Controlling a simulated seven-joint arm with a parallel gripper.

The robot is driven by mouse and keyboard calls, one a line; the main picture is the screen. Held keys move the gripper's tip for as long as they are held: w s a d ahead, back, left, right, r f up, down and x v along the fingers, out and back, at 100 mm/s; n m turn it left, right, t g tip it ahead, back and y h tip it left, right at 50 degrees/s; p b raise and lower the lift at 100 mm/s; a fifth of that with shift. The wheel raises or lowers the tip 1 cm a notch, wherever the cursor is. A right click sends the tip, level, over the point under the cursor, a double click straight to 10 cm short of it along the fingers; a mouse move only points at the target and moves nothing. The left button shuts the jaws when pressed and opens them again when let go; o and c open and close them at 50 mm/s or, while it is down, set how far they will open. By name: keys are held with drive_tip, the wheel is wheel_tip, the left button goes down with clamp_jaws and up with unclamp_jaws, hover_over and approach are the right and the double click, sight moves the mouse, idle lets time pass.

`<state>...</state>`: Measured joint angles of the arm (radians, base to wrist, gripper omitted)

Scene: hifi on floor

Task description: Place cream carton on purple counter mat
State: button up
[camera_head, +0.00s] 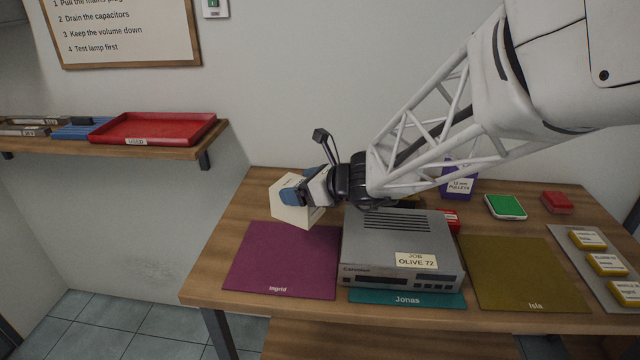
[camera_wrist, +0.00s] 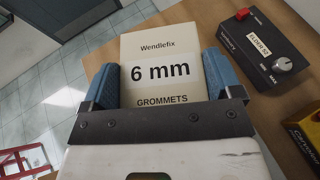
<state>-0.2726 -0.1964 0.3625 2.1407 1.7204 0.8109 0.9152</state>
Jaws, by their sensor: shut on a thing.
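The cream carton (camera_head: 291,213) is between the blue fingers of my gripper (camera_head: 300,192), near the back edge of the purple counter mat (camera_head: 275,262). In the wrist view the carton (camera_wrist: 158,46) shows a "6 mm GROMMETS" label, with one finger of my gripper (camera_wrist: 160,85) on each side. I cannot tell whether the carton's bottom touches the table. The purple mat is marked "Ingrid" and its visible surface is bare.
A grey hi-fi unit (camera_head: 397,240) stands right of the purple mat, on the teal "Jonas" mat (camera_head: 408,298). An olive "Isla" mat (camera_head: 525,280) lies farther right. A black control box (camera_wrist: 265,47) with a red button and knob shows beside the carton in the wrist view.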

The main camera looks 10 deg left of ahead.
sight(298, 210)
drive_tip(key=shift+s+a, duration=0.1)
drive_tip(key=shift+a, duration=0.3)
drive_tip(key=shift+f, duration=0.15)
drive_tip(key=shift+f, duration=3)
drive_tip(key=shift+f, duration=1.85)
drive_tip(key=shift+f, duration=0.2)
drive_tip(key=o, duration=0.8)
drive_tip(key=shift+r, duration=0.2)
